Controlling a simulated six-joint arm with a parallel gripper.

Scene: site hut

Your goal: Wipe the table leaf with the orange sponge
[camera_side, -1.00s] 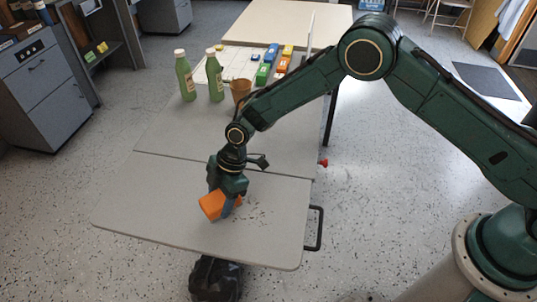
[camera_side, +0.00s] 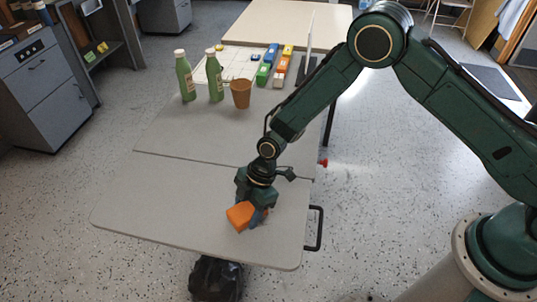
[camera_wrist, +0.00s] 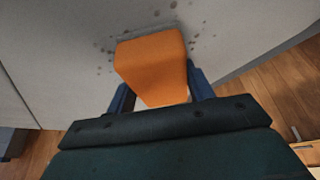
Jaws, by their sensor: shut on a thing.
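My gripper (camera_side: 256,214) is shut on the orange sponge (camera_side: 239,215), low over the right part of the pale grey table leaf (camera_side: 150,205). The wrist view also shows the sponge (camera_wrist: 152,62), between the blue fingers of my gripper (camera_wrist: 161,92). The sponge looks to be at or very near the leaf surface; I cannot tell if it touches. Dark specks (camera_wrist: 103,45) mark the leaf around the sponge's far end in the wrist view. The gripper and sponge hide part of the leaf in the side view.
Two green bottles (camera_side: 186,76) (camera_side: 214,76) and a brown cup (camera_side: 241,93) stand on the table's far part, with coloured blocks (camera_side: 268,65) behind. A black handle frame (camera_side: 316,228) sticks out at the leaf's right edge. The leaf's left side is clear.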

